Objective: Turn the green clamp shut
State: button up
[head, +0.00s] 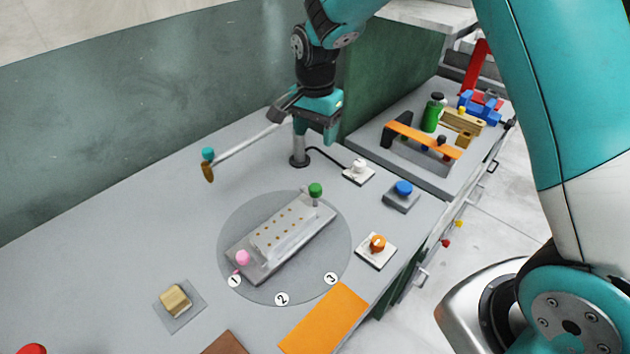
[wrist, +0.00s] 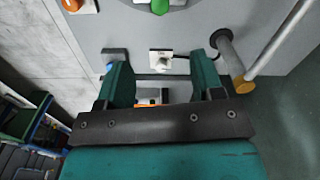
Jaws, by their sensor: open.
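The green clamp shows as a round green knob (head: 315,190) at the far right end of a grey press plate (head: 240,262) on a round turntable. In the wrist view the green knob (wrist: 160,6) is cut by the top edge. A pink knob (head: 243,258) sits at the plate's near left end. My gripper (head: 318,122) hangs above and behind the green knob, apart from it. In the wrist view its two fingers (wrist: 160,75) are spread with nothing held between them.
A post with a long arm (head: 245,142) stands behind the turntable (head: 330,270). A white switch (head: 359,168), blue button (head: 403,188) and orange knob (head: 377,243) stand to the right. A tool tray (head: 380,160) lies at the back right.

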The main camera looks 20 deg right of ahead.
aim_at(316, 187)
notch_tip(316, 187, down, 17)
jog(key=p, duration=0.5)
jog(key=c, duration=0.9)
